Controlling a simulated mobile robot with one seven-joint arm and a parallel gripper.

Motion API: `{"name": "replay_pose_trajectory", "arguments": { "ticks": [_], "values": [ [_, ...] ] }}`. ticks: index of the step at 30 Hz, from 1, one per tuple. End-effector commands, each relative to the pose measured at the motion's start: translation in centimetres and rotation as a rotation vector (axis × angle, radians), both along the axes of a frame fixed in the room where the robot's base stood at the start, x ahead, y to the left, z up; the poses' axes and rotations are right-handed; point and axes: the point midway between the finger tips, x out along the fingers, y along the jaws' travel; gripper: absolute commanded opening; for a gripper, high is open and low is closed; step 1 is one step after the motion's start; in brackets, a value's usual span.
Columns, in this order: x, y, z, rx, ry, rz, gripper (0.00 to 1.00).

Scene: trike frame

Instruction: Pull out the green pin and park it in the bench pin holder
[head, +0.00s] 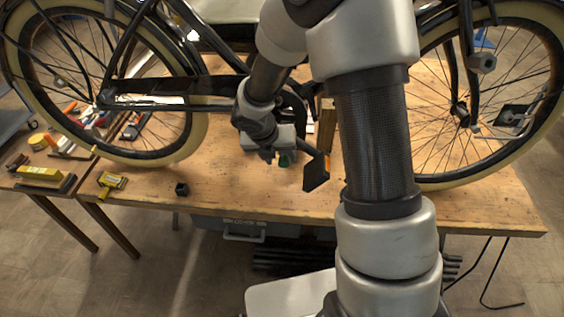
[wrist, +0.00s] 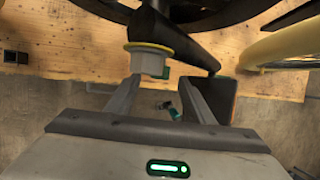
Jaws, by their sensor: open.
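My gripper (head: 280,156) is beside the bike's crank at the front of the bench. In the wrist view my gripper (wrist: 160,82) is open, with its two fingers apart. A pale cylinder with a yellow ring (wrist: 151,62) shows at the fingertips, under the black crank arm. A small green part (wrist: 166,73), which looks like the green pin, shows beside this cylinder. A green part (head: 285,160) also shows just below my gripper in the head view. I cannot tell whether the fingers touch it. A small black block (head: 181,189), possibly the pin holder, stands on the bench's front left.
The black pedal (head: 316,173) hangs close to the right of my gripper. The bike's wheels stand left and right. A yellow tool (head: 111,182) lies on the wooden bench (head: 240,195). The bench front is mostly clear between the black block and the pedal.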

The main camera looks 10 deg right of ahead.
Motion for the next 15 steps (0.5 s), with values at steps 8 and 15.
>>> {"name": "replay_pose_trajectory", "arguments": {
  "ticks": [8,15],
  "values": [
    [0.8,-0.7,-2.4,0.000,0.000,0.000,0.48],
    [0.9,-0.8,-2.5,0.001,-0.001,0.001,0.48]
  ]
}}
